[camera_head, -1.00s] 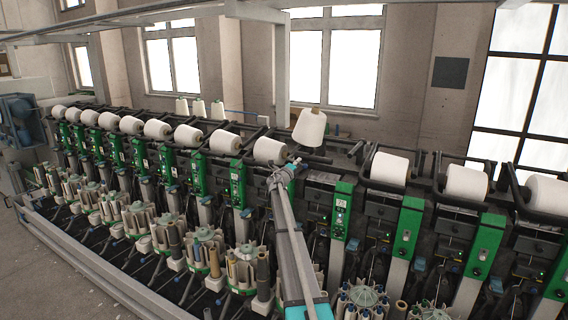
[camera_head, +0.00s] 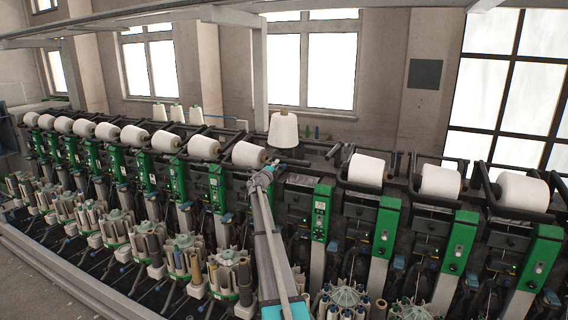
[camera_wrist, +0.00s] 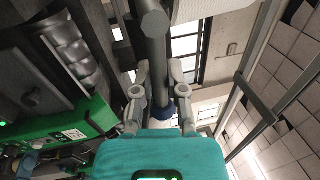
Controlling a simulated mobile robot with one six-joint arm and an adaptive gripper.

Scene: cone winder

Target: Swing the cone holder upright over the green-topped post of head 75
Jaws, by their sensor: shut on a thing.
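My gripper (camera_head: 270,172) is at the cone holder of the head with the green panel (camera_head: 321,212). In the wrist view its two fingers (camera_wrist: 159,95) close around a dark grey bar (camera_wrist: 153,45) of the cone holder, with a dark blue collar low between them. A white cone (camera_head: 283,130) stands nearly upright above and behind the gripper, higher than the neighbouring cones; how it joins the holder is hidden. A white edge, seemingly of this cone (camera_wrist: 210,8), shows at the top of the wrist view. I cannot make out the green-topped post or the head number.
Neighbouring heads carry white cones lying on their sides, such as the left one (camera_head: 249,154) and the right one (camera_head: 366,170). Several upright cones (camera_head: 176,112) stand behind the row. A green panel (camera_wrist: 75,133) is close at left in the wrist view.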

